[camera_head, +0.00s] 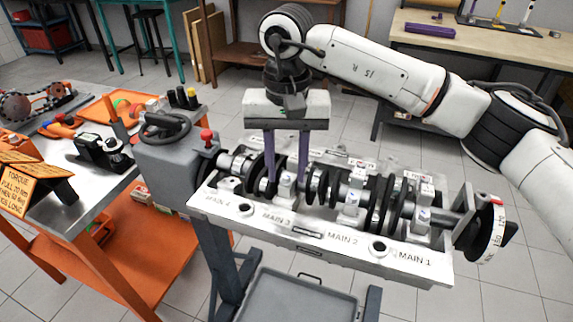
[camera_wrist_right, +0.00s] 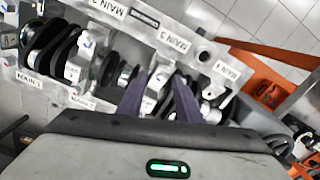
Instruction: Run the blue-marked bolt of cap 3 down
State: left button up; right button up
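The engine block (camera_head: 312,238) lies on a stand with its crankshaft and white bearing caps on top. Cap 3 (camera_head: 286,187) is the white cap behind the MAIN 3 label. My right gripper (camera_head: 286,184) points down over it, its two purple fingers apart, one on each side of the cap. In the right wrist view, the fingers (camera_wrist_right: 160,78) frame the white cap (camera_wrist_right: 154,92). Small blue marks show on the caps, but I cannot clearly make out the bolt on cap 3. Whether the fingers touch anything is unclear. My left gripper is not in view.
Crank counterweights (camera_head: 318,185) stand close beside the fingers. Caps at MAIN 2 (camera_head: 352,202) and MAIN 1 (camera_head: 422,218) are to the right, with a dial wheel (camera_head: 484,235) at the end. A grey tray (camera_head: 300,297) sits below.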

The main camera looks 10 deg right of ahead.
grip_shut()
jog(key=shift+m, duration=0.3)
